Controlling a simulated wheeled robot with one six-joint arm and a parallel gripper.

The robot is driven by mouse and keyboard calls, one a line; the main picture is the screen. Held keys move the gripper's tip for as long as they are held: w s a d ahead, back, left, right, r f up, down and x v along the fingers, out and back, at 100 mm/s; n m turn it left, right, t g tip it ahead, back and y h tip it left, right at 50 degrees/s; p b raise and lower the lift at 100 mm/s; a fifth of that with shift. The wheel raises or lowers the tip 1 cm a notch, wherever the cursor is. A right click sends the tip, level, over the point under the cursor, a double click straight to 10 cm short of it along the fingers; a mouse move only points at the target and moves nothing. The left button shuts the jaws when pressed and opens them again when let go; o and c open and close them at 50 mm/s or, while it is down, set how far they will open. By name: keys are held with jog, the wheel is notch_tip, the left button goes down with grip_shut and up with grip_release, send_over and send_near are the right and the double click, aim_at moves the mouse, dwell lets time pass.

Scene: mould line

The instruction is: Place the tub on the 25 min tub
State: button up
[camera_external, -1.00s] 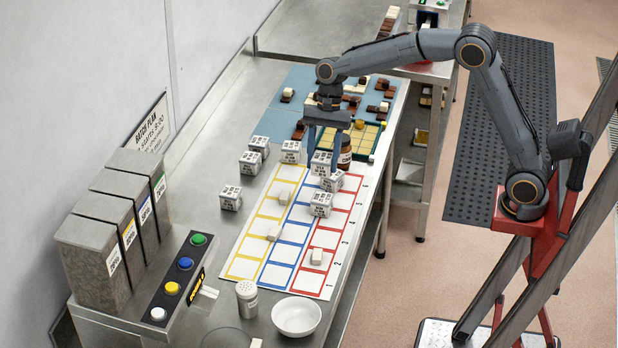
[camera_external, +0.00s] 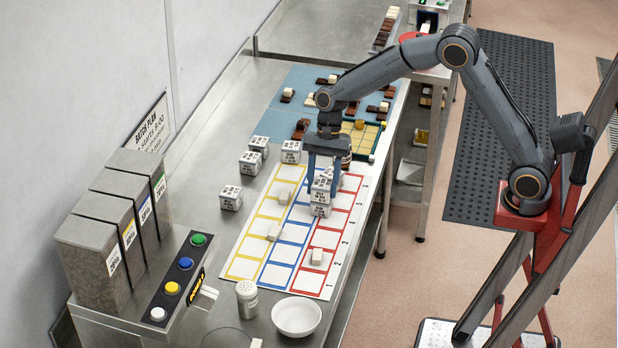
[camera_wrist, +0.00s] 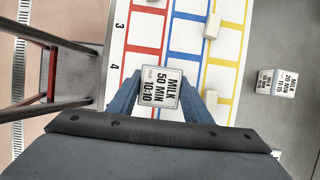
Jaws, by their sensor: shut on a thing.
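My gripper (camera_external: 324,186) is shut on a white tub with a black-printed label. In the wrist view this tub (camera_wrist: 160,89) sits between the blue fingers, and its top reads MILK 50 MIN, DUE 10:10. In the external view the held tub is over the colour-ruled sheet, right by another white tub (camera_external: 320,209) in front of and below it. I cannot tell whether the two touch. Other similar tubs stand left of the sheet (camera_external: 230,198), (camera_external: 250,163) and near its far end (camera_external: 291,151). Their labels are too small to tell which is the 25 min tub.
The sheet (camera_external: 244,268) has yellow, blue and red columns, with small white blocks (camera_external: 316,257) on it. A shaker (camera_external: 247,299) and a white bowl (camera_external: 297,317) stand at the front. A button panel (camera_external: 172,288) and grey bins (camera_external: 93,262) line the left.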

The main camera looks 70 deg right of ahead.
jog(key=shift+f, duration=0.15)
jog(key=o, duration=1.1)
jog(key=b+v, duration=0.3)
jog(key=v, duration=0.9)
